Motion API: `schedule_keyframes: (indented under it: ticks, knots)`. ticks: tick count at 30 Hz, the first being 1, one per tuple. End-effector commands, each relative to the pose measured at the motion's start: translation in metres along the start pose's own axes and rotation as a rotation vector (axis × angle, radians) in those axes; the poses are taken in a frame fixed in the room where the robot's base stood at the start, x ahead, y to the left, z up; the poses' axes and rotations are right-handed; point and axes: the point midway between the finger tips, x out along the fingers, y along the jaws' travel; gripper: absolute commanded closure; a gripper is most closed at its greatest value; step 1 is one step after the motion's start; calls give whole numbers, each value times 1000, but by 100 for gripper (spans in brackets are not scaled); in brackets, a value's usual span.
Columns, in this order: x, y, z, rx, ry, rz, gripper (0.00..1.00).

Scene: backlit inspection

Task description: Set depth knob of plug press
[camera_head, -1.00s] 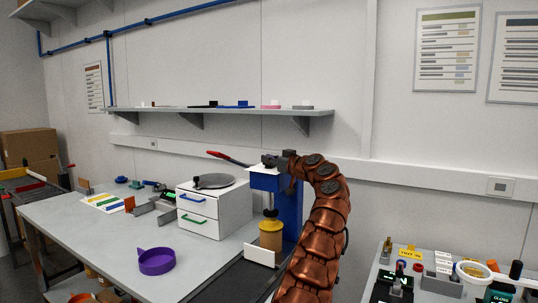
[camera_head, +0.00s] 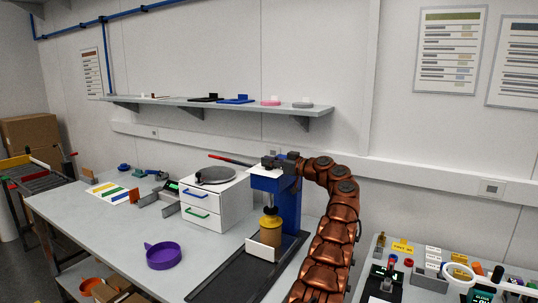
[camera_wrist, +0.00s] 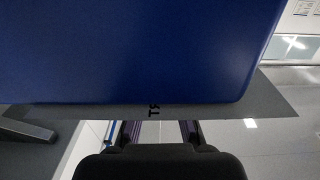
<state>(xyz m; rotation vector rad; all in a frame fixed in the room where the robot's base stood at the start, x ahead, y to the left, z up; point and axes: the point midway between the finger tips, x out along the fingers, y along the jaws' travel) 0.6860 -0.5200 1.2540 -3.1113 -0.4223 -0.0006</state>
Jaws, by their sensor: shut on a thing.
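The plug press (camera_head: 289,212) is a blue column with a blue head on a dark base. Under its head are a black rod, a yellow disc (camera_head: 270,221) and a tan cylinder (camera_head: 267,238). A red lever (camera_head: 230,160) sticks out to the left at the top. My gripper (camera_head: 272,161) is at the top of the press, reached from the right. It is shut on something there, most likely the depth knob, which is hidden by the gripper. In the wrist view, a blue press surface (camera_wrist: 140,50) fills the top, and my gripper (camera_wrist: 155,128) is mostly hidden below a grey plate.
A white drawer unit (camera_head: 213,205) with a dark round plate on top stands left of the press. A purple dish (camera_head: 163,256) lies on the grey bench (camera_head: 110,235). A wall shelf (camera_head: 215,105) runs above. A second table (camera_head: 420,290) with small items is at right.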

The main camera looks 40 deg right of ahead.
Motion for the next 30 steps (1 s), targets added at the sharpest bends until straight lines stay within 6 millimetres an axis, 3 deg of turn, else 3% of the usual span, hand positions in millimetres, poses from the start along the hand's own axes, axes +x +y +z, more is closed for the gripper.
schedule_keyframes:
  ticks: [24, 25, 30]
  knots:
    - [0, -1, -3, -3, 4, -39, 100]
    - [0, -1, -3, -3, 4, -39, 87]
    - [0, 0, -2, -2, 2, -38, 69]
